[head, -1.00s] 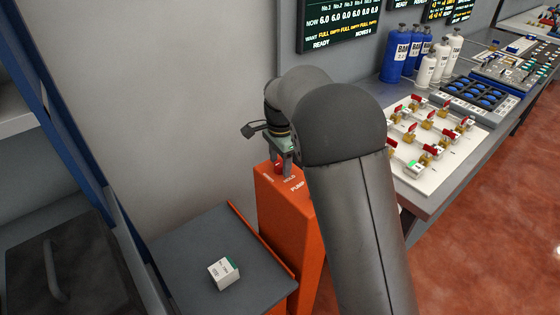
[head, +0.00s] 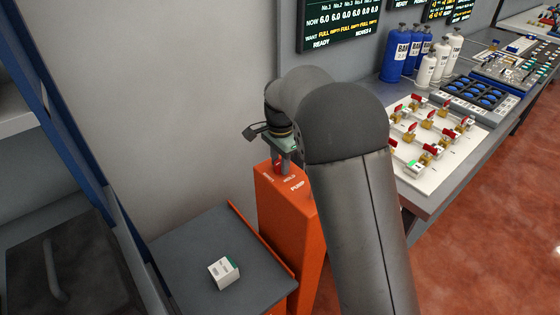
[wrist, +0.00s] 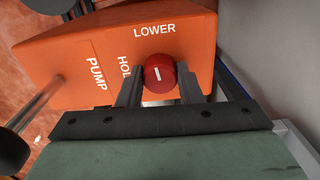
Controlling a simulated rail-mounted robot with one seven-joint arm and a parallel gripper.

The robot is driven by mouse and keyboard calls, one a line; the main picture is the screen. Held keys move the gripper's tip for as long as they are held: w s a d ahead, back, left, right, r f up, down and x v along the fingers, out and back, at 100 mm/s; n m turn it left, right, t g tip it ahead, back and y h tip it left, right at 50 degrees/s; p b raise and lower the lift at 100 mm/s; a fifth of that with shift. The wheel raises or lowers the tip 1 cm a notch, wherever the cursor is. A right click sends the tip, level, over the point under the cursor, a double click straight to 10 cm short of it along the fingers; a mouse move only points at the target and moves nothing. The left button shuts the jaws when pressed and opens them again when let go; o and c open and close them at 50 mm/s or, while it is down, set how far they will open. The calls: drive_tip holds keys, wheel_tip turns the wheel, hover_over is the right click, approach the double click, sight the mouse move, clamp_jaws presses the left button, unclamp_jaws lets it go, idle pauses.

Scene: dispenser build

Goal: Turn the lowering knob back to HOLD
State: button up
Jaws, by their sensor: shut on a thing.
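The red lowering knob (wrist: 159,76) sits on the top face of the orange pump housing (wrist: 60,40). In the wrist view it carries a short white line, between the LOWER label above and the HOLD label to its left. The line appears to point roughly toward LOWER. My gripper (wrist: 160,88) is shut on the knob, one finger on each side, the left finger partly covering the HOLD label. In the head view, my gripper (head: 284,157) is above the orange housing (head: 283,215), and the knob is mostly hidden.
A grey metal rod (wrist: 38,102) stands beside the PUMP label. A grey cart top (head: 195,250) with a small white-and-green box (head: 223,272) is left of the housing. A valve board (head: 440,160) lies on the bench at right. The wall is close behind.

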drive_tip(key=n, duration=0.8)
drive_tip(key=shift+n, duration=0.4)
drive_tip(key=n, duration=0.4)
drive_tip(key=shift+n+p, duration=0.3)
drive_tip(key=shift+n, duration=1.8)
drive_tip(key=o, duration=1)
drive_tip(key=shift+r, duration=0.1)
wheel_tip(320, 180, up, 17)
drive_tip(key=shift+d+r, duration=0.1)
drive_tip(key=shift+r, duration=0.05)
